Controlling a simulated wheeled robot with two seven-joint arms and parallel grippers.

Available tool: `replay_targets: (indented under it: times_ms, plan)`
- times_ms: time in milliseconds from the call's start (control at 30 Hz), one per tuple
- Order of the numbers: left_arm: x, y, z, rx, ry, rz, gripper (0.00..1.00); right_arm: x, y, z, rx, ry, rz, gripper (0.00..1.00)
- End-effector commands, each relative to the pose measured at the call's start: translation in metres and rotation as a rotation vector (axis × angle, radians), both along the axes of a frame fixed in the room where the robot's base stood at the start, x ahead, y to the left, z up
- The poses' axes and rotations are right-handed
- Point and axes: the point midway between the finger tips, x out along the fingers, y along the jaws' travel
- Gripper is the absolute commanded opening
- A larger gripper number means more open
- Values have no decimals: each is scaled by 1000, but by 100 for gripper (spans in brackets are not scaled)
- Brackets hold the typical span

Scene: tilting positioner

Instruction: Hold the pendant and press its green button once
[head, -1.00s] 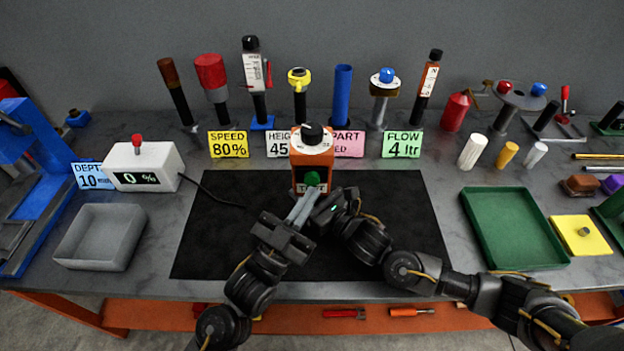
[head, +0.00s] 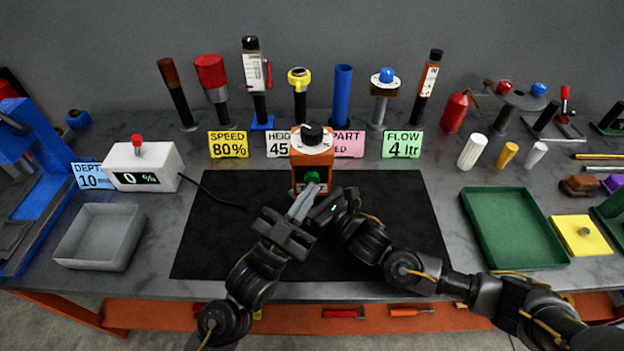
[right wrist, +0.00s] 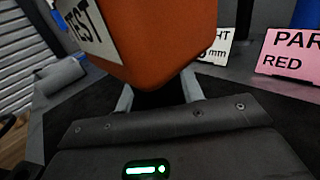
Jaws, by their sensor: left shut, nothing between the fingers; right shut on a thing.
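The pendant (head: 311,156) is an orange box with a black knob on its white top face, upright at the back of the black mat. My right gripper (right wrist: 157,88) is shut on the lower part of the pendant, whose orange body fills the top of the right wrist view. In the head view, the right gripper's fingers are mostly hidden.
A white box (head: 160,160) with a red knob and a cable stands left, with a grey tray (head: 75,255) in front. A green tray (head: 490,255) lies right. Upright tools and sign cards line the back.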

Motion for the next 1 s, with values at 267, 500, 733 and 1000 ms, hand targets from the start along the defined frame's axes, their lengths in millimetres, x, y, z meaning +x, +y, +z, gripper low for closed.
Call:
replay_targets:
  times_ms: [267,500,733,1000]
  plan:
    - [3,0,0,0,0,0,0,0,0,-1,-1,1,0,1]
    - [7,0,0,0,0,0,0,0,0,-1,-1,1,0,1]
    - [10,0,0,1,0,1,0,0,0,-1,-1,0,0,1]
    - [10,0,0,1,0,2,0,0,0,-1,-1,0,1,1]
